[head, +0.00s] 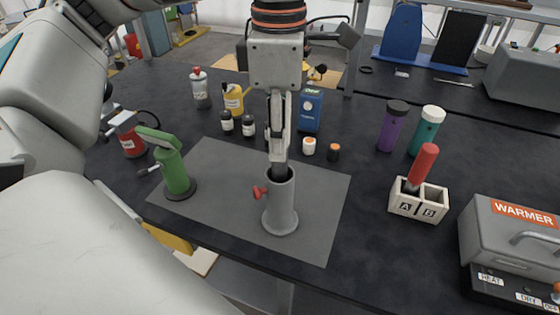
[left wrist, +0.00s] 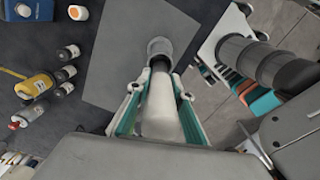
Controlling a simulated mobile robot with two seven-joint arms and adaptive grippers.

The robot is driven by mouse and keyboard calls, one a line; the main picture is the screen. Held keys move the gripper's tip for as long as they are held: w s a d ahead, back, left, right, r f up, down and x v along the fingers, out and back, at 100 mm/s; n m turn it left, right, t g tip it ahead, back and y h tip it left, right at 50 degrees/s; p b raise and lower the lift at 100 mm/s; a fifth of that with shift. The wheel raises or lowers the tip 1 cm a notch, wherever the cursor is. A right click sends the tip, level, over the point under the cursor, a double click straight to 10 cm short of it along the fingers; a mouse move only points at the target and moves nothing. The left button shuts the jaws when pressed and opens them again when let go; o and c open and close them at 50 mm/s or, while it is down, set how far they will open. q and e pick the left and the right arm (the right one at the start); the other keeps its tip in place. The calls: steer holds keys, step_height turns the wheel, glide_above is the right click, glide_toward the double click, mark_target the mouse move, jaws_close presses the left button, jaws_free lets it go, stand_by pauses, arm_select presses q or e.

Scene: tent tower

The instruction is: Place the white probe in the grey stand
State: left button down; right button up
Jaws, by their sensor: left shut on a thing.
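The grey stand (head: 281,207) is an upright tube with a round base and a red knob on its left side. It stands on the grey mat (head: 325,190), and its top opening faces up. My left gripper (head: 279,150) points down directly over the stand. In the left wrist view, my left gripper (left wrist: 160,92) is shut on the white probe (left wrist: 160,110), with a finger on each side. The far end of the probe lines up with the grey stand (left wrist: 160,48). I cannot tell whether its tip is inside the opening. My right gripper is not in view.
A green stand (head: 173,172) is on the mat's left. Small bottles (head: 249,125) and a blue box (head: 311,108) stand behind. To the right are an A/B box (head: 419,207) with a red cylinder (head: 424,164), and a grey warmer (head: 510,232). The mat's front right is clear.

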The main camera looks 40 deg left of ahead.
arm_select(q)
steer(key=shift+f, duration=0.9)
step_height(320, 180, down, 3)
steer(key=shift+f, duration=0.1)
steer(key=shift+f+b, duration=0.1)
steer(key=shift+b, duration=0.2)
